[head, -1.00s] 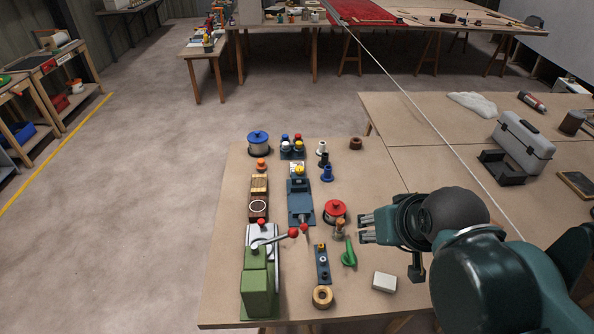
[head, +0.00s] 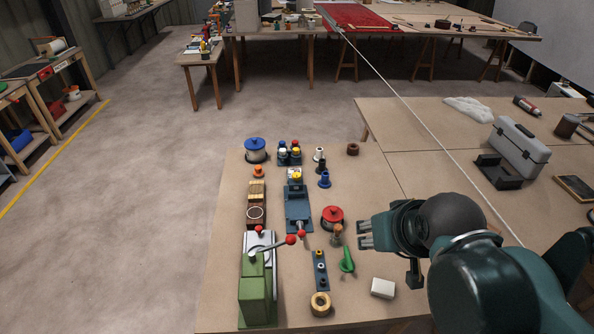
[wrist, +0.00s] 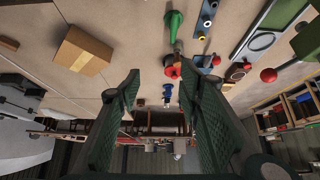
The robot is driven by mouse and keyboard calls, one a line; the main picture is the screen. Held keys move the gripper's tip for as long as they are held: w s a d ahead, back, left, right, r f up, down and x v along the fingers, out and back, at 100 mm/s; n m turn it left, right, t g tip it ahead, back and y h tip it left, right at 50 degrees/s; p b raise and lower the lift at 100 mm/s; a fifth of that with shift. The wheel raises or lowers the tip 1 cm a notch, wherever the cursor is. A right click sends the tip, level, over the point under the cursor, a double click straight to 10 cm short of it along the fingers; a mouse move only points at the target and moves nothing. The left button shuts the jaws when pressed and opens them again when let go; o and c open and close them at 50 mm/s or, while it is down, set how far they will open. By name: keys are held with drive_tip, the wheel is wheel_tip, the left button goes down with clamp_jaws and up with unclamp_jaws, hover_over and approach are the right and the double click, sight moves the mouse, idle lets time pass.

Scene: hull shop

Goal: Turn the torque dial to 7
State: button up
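I cannot pick out a torque dial with numbers for certain in either view. A green machine (head: 257,285) with a pale top stands at the front left of the near bench. It has a red knob (head: 259,231) and a lever ending in a red ball (head: 290,240). No scale or pointer is readable on it. My gripper (head: 364,234) is to the right of this machine, above the bench, just right of the red-lidded pot (head: 332,217) and a green-handled tool (head: 346,262). In the wrist view my gripper (wrist: 162,75) has its fingers wide apart with nothing held between them.
A dark blue vise-like fixture (head: 298,210) stands mid-bench. A blue strip (head: 320,270) with small fittings and a tan ring (head: 320,304) lie near the front. A pale block (head: 383,288) sits below my gripper. A grey toolbox (head: 520,140) is on the right bench.

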drive_tip(key=shift+w+a+r, duration=0.1)
drive_tip(key=shift+w+r, duration=0.5)
drive_tip(key=shift+c, duration=0.4)
drive_tip(key=w+a+r+m+g+p, duration=0.15)
drive_tip(key=w+r+p, duration=0.35)
drive_tip(key=w, duration=0.6)
drive_tip(key=m+g+p, duration=0.2)
drive_tip(key=g+p, duration=0.4)
drive_tip(key=p, duration=0.3)
hover_over(297, 170)
drive_tip(key=shift+t, duration=0.25)
drive_tip(key=f, duration=1.4)
drive_tip(key=shift+s+d+f, duration=0.1)
drive_tip(key=shift+d+f, duration=0.2)
drive_tip(key=shift+f, duration=0.05)
drive_tip(key=shift+w+a+f, duration=0.15)
drive_tip(key=shift+w+f, duration=0.05)
drive_tip(key=shift+f, duration=0.2)
drive_tip(key=shift+f, duration=0.1)
drive_tip(key=shift+f+b, duration=0.7)
drive_tip(key=shift+f, duration=3.1)
